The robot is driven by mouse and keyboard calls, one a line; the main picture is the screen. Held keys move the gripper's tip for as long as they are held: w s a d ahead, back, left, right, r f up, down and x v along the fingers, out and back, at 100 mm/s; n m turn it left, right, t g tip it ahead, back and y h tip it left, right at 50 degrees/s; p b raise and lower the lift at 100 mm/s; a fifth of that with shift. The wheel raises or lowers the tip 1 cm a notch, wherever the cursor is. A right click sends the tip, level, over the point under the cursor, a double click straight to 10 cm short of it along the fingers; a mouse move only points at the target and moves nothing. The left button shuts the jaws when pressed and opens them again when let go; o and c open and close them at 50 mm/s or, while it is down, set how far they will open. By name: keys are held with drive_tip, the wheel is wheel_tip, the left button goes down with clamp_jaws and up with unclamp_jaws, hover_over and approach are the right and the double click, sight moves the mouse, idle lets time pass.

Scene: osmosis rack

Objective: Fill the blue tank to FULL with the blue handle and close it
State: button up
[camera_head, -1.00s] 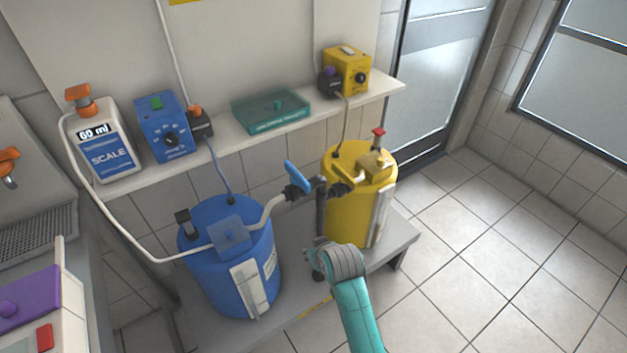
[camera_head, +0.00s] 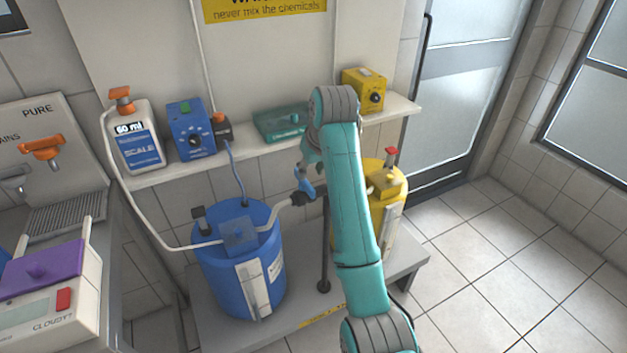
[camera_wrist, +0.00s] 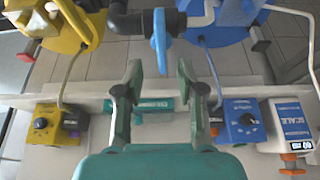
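The blue tank (camera_head: 225,275) stands on the low platform, with a white level strip (camera_head: 253,290) on its front. The blue handle (camera_wrist: 160,40) is on the dark pipe valve between the two tanks; in the head view the handle (camera_head: 306,187) is partly hidden by my gripper. My gripper (camera_wrist: 156,70) is open and empty. In the wrist view its two fingers lie on either side of the handle's lower end, with visible gaps. The fill level on the strip is too small to read.
The yellow tank (camera_head: 394,215) stands right of my arm. The floor at right is clear.

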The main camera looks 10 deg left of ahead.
sight(304, 182)
drive_tip(key=x, duration=0.4)
drive_tip(key=w+x, duration=0.1)
drive_tip(key=x, duration=0.2)
drive_tip(key=shift+a+r, duration=0.15)
drive_tip(key=shift+a, duration=0.25)
drive_tip(key=shift+c, duration=0.2)
clamp_jaws()
